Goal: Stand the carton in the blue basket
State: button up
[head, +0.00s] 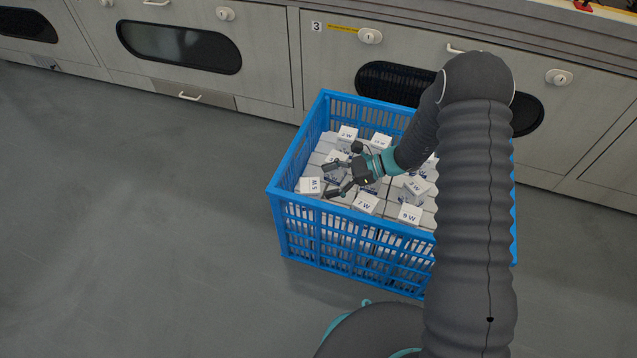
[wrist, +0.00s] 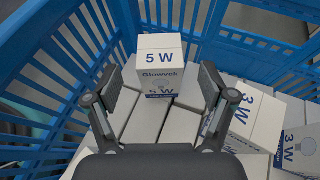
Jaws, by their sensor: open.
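The blue basket (head: 350,258) stands on the floor and holds many white cartons. A white carton marked 5 W (head: 310,186) stands upright near the basket's left wall, on top of a layer of other cartons. In the wrist view the 5 W carton (wrist: 159,60) is ahead, between the line of my fingers. My gripper (head: 327,180) is inside the basket's outline, open and empty, with one finger on each side of the carton's near side. In the wrist view my gripper (wrist: 160,90) shows a clear gap between its fingertips. I cannot tell whether either finger touches the carton.
Other cartons stand on the layer, such as a 7 W (head: 366,203), a 9 W (head: 410,214) and a 3 W (wrist: 258,115) close to my right finger. Grey cabinets (head: 270,65) stand behind the basket. The floor (head: 130,220) to the left is clear.

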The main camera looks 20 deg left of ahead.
jog(key=v, duration=0.8)
jog(key=shift+r, duration=0.1)
jog(key=s+d+r+n+t+h, duration=0.1)
jog(key=s+d+r+n+h, duration=0.25)
jog(key=r, duration=0.55)
jog(key=s+d+r+n+t+h, duration=0.15)
jog(key=s+d+r+n, duration=0.3)
jog(key=r, duration=0.45)
jog(key=s+d+r+n+t+h, duration=0.3)
jog(key=s+d+r+h, duration=0.1)
jog(key=s, duration=0.4)
jog(key=s+d+r+n+t+h, duration=0.3)
jog(key=s+d+r, duration=0.3)
jog(key=s+d, duration=0.3)
jog(key=shift+r+t+h, duration=0.4)
jog(key=shift+t, duration=0.25)
